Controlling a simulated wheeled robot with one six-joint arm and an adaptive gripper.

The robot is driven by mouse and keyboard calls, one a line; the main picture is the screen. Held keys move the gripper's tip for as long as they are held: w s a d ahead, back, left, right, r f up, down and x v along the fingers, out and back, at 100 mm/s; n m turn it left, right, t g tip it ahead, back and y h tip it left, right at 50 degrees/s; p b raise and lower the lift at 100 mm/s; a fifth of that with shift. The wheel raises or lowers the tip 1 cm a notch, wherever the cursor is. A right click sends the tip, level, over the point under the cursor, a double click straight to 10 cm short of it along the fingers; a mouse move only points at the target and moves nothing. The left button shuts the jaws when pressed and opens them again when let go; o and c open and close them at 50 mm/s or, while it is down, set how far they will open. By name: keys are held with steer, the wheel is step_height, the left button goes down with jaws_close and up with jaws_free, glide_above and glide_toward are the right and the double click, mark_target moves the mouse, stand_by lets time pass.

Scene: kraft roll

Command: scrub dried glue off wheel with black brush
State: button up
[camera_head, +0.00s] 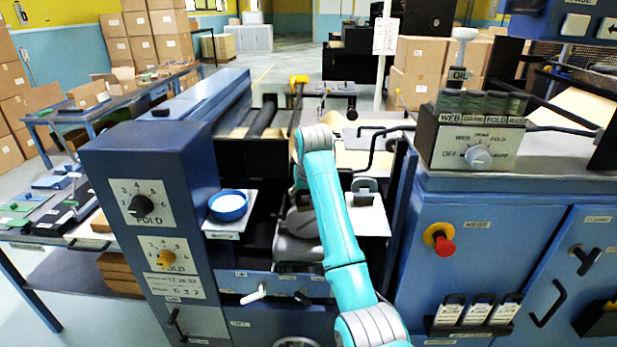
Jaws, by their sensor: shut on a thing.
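My teal arm reaches up from the bottom edge and bends down at its grey joint into the open middle of the blue machine. My gripper (301,222) is low in that dark bay, partly hidden by the arm. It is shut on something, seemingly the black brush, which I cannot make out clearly. The wheel and any dried glue cannot be clearly told in the dark bay around the gripper. A blue round dish (228,205) with pale contents stands on a labelled white shelf (222,229) left of the gripper.
A pale plate (376,222) with small grey and dark parts lies right of the arm. The dial cabinet (150,215) stands left; a control box (470,140) and red stop knob (444,246) stand right. Black bent handles (372,150) and a white-handled lever (255,294) stick out nearby.

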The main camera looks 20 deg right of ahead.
steer(key=shift+r, duration=4.05)
